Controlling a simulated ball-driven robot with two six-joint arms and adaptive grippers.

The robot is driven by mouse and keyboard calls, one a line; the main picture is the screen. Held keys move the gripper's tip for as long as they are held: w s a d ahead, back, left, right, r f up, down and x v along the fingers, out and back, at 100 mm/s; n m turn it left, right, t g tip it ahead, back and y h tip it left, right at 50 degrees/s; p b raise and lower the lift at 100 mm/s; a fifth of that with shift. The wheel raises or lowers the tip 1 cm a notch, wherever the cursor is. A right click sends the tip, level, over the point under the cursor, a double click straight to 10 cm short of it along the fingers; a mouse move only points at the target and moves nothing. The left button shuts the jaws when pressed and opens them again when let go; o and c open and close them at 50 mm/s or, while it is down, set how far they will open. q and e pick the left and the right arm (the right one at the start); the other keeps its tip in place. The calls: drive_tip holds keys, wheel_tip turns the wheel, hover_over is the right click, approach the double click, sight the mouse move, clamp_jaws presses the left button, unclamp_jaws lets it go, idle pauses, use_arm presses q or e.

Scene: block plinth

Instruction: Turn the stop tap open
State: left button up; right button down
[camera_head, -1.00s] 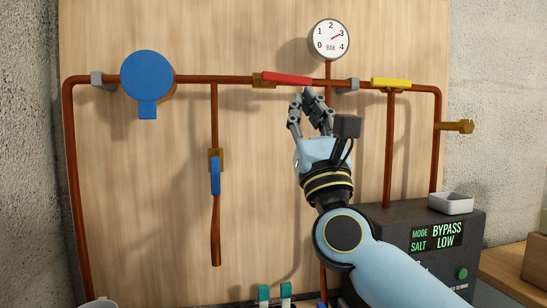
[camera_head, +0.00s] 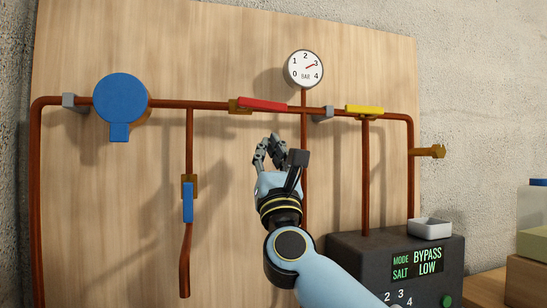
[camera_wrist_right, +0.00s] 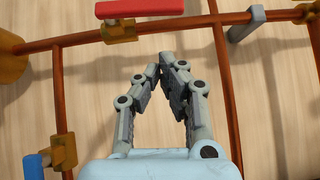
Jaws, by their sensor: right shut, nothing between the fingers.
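The red lever (camera_head: 263,104) of a tap lies along the horizontal copper pipe (camera_head: 170,103), with its brass body (camera_head: 240,107) at the lever's left end. It also shows at the top of the right wrist view (camera_wrist_right: 145,8), above the fingertips. My right gripper (camera_head: 268,143) is shut and empty, below the red lever and apart from it. In the right wrist view its fingertips (camera_wrist_right: 164,64) are close together with only the board behind them. A yellow lever (camera_head: 364,109) lies along the pipe farther right. A blue lever (camera_head: 188,203) hangs along a vertical pipe. My left gripper is out of view.
A round gauge (camera_head: 303,68) stands above the pipe. A blue round housing (camera_head: 121,100) is at the left. A dark box (camera_head: 345,258) with a display reading BYPASS and LOW stands at lower right, with a white tray (camera_head: 429,228) on top. The wooden board between the pipes is clear.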

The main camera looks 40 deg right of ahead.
sight(262, 105)
use_arm(q)
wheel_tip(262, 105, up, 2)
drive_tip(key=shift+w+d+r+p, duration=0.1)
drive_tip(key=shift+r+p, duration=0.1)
drive_tip(key=shift+p, duration=0.75)
use_arm(e)
wheel_tip(262, 105, up, 4)
drive_tip(key=shift+s+d+f, duration=0.1)
drive_tip(key=shift+s+d, duration=0.05)
